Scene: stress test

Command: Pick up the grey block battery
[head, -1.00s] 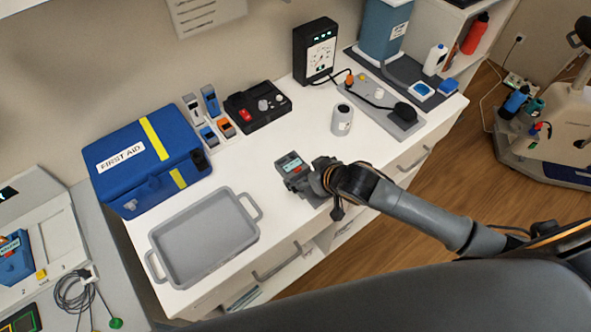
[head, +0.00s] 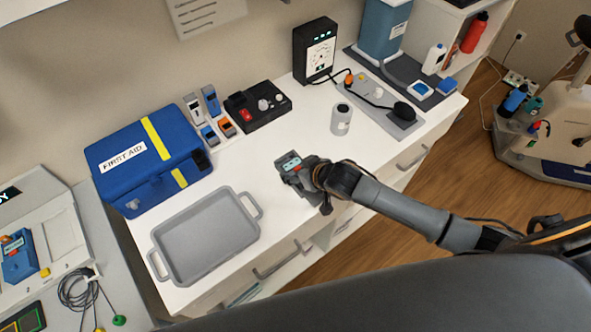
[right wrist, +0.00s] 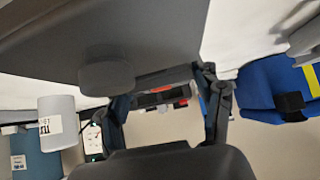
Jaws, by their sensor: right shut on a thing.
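The grey block battery (head: 288,166), with a small teal and red panel on top, is at the front middle of the white counter, right of the grey tray. My right gripper (head: 303,172) is shut on it; the arm reaches in from the right. A large dark grey body (right wrist: 150,35) with a round knob fills the top left there. I cannot tell whether the battery is clear of the counter. My left gripper is not in view.
The grey tray (head: 207,243) looks empty. Behind it are a blue first aid box (head: 125,185), several small handheld devices and a black control box (head: 258,108). A grey-white cylinder (head: 341,120) stands behind the gripper. The counter (head: 250,170) between tray and battery is bare.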

